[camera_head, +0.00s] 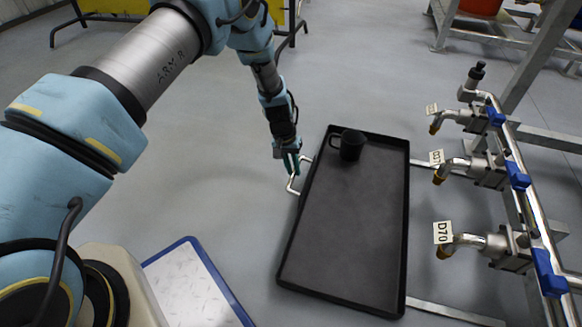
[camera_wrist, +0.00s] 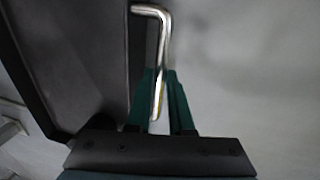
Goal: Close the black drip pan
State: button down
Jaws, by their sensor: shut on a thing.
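The black drip pan (camera_head: 345,230) is a shallow rectangular tray that lies low, to the right of my arm and partly left of the valve rack. My gripper (camera_head: 291,170) is at this handle, pointing down.
A metal rack with labelled valves (camera_head: 490,172) and blue handles stands along the right. A blue-edged white board (camera_head: 195,285) lies at the lower left. The grey floor (camera_head: 225,195) left of the pan is clear. Yellow-topped stands (camera_head: 110,8) are at the back.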

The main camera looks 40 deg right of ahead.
jog(key=s+d, duration=0.7)
jog(key=s, duration=0.4)
jog(key=s+d, duration=0.7)
jog(key=s, duration=0.3)
jog(key=shift+s, duration=0.5)
jog(key=c, duration=1)
grip_release()
jog(key=shift+c, duration=0.2)
jog(key=shift+o, duration=1.2)
notch_tip(320, 180, up, 11)
jog(key=w+a+p, duration=0.1)
jog(key=w+p, duration=0.1)
jog(key=p, duration=0.2)
jog(key=shift+f, duration=0.2)
jog(key=shift+a, duration=0.1)
